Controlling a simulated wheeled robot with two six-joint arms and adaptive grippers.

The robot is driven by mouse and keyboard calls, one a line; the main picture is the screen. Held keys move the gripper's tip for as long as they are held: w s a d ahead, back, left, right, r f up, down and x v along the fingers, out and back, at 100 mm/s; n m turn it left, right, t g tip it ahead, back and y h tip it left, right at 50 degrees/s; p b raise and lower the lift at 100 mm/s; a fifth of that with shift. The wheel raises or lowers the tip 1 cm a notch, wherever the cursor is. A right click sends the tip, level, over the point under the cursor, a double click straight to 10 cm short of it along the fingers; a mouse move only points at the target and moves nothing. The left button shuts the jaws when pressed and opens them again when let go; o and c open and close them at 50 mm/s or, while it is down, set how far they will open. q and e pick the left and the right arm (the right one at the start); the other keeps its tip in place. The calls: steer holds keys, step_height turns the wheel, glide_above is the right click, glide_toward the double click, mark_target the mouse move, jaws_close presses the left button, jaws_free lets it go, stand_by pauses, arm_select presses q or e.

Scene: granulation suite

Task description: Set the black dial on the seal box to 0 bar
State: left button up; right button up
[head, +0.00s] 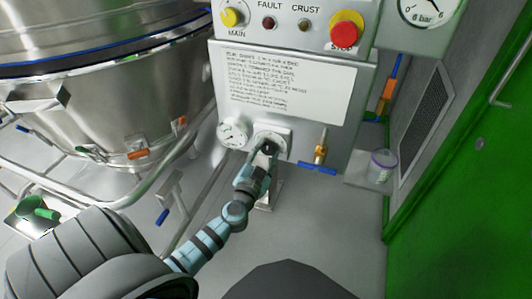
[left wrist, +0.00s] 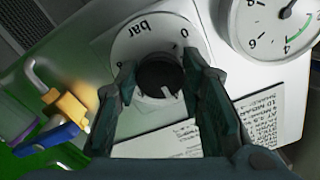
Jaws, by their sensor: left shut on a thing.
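The black dial (head: 269,146) sits on a pale plate low on the front of the grey seal box (head: 350,128). In the left wrist view the dial (left wrist: 160,72) is a dark round knob inside a white scale ring (left wrist: 140,38) marked "bar" and 0. Its white mark points down and slightly right in that view, away from the 0 at upper right. My left gripper (head: 264,154) is at the dial; in the left wrist view its fingers (left wrist: 160,82) are on either side of the knob, shut on it. My right gripper is not in view.
A round white gauge (head: 233,133) is left of the dial. A brass valve with a blue handle (head: 318,167) is to its right, beside a small shelf with a cup (head: 381,166). A steel vessel (head: 110,90) with rails stands left; green door right.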

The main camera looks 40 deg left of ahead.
arm_select(q)
steer(key=shift+n, duration=0.3)
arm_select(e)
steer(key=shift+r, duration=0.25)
